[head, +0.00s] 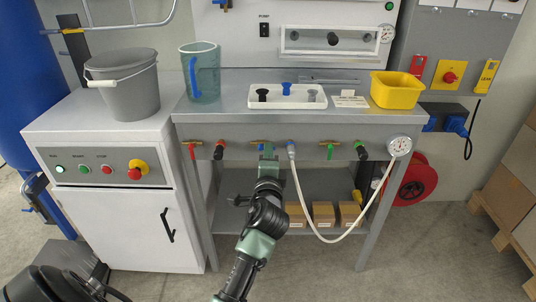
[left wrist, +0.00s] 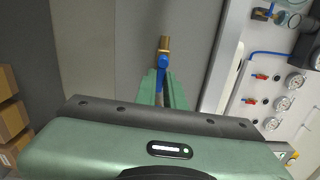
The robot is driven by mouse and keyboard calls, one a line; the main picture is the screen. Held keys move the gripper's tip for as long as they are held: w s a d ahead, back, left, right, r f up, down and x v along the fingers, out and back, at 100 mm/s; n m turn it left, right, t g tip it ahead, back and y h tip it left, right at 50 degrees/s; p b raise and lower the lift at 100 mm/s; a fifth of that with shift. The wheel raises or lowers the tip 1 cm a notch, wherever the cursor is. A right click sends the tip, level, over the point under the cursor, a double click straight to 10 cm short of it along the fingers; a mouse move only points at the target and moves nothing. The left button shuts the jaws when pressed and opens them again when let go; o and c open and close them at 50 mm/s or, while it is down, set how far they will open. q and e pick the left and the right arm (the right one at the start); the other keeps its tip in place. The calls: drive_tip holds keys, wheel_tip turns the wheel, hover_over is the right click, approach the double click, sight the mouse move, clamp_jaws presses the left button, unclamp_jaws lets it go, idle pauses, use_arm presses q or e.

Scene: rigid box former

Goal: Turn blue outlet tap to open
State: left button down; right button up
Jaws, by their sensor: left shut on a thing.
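The blue outlet tap (left wrist: 163,62) has a blue handle and a brass end. In the left wrist view it stands between the fingertips of my left gripper (left wrist: 163,88). The gripper is shut on the blue handle, and the fingers hide its lower part. In the head view my left gripper (head: 267,152) reaches up to the front panel of the bench and covers most of this tap. I cannot tell the handle's exact angle. My right gripper is not in view.
A red tap (head: 192,148) is to the left, a green tap (head: 328,149) to the right. Several cardboard boxes (head: 323,213) stand on the lower shelf.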

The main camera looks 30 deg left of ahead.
use_arm(q)
drive_tip(key=shift+n, duration=0.4)
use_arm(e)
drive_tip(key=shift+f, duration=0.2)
use_arm(q)
drive_tip(key=c, duration=1.5)
unclamp_jaws()
drive_tip(key=shift+a, duration=0.1)
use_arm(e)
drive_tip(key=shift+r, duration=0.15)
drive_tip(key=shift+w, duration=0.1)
use_arm(q)
drive_tip(key=v, duration=0.8)
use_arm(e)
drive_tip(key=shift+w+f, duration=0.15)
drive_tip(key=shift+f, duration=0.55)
use_arm(q)
drive_tip(key=shift+w, duration=0.1)
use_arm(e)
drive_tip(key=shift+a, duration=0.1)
